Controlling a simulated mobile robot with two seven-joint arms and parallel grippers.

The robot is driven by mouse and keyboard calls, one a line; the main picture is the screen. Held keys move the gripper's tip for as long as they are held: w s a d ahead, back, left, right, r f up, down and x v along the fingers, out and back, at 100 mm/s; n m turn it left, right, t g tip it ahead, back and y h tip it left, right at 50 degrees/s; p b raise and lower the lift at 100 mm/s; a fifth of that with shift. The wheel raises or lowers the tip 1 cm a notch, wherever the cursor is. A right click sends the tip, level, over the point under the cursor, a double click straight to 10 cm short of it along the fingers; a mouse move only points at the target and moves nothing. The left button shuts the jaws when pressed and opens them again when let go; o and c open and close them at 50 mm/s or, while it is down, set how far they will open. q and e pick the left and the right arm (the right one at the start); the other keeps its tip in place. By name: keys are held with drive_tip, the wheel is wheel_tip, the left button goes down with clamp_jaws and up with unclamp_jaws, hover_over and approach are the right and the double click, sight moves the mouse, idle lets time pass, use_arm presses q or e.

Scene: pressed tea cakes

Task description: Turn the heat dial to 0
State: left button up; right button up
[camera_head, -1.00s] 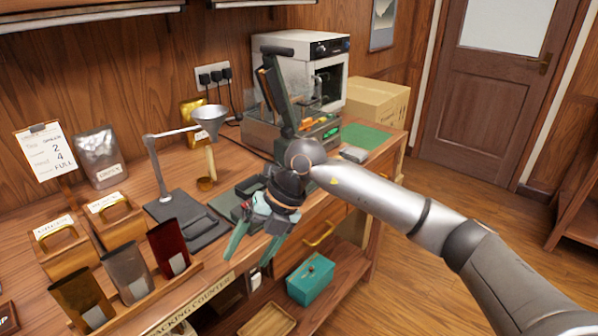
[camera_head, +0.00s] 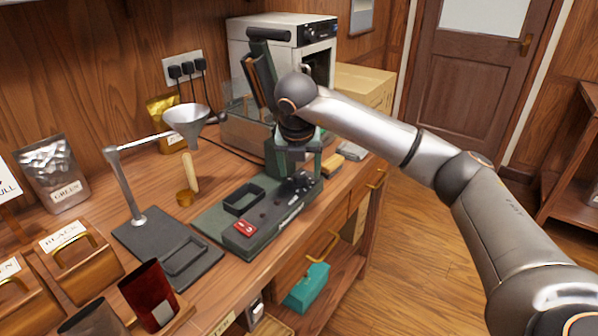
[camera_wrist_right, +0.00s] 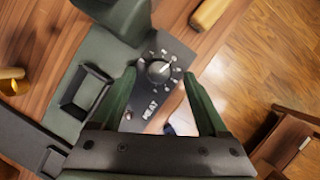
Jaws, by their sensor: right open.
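The heat dial (camera_wrist_right: 159,70) is a round knob with a pale pointer, ringed by small marks on a dark panel lettered HEAT. I cannot read which mark it points to. It sits on the green press base (camera_head: 213,213), at the base's right end in the head view. My right gripper (camera_wrist_right: 159,76) is open, its two green fingers on either side of the dial in the wrist view, with visible gaps. I cannot tell how high the tips are above the panel. In the head view, the gripper points down over that end of the base. My left gripper is not in view.
A red switch (camera_head: 245,228) and an empty rectangular frame (camera_head: 244,199) are on the press base. The tall press lever (camera_head: 266,75) stands close behind my gripper. A funnel stand (camera_head: 128,185) is to the left. A wooden bar (camera_wrist_right: 209,13) lies near the base.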

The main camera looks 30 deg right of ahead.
drive_tip(key=shift+x, duration=0.8)
clamp_jaws()
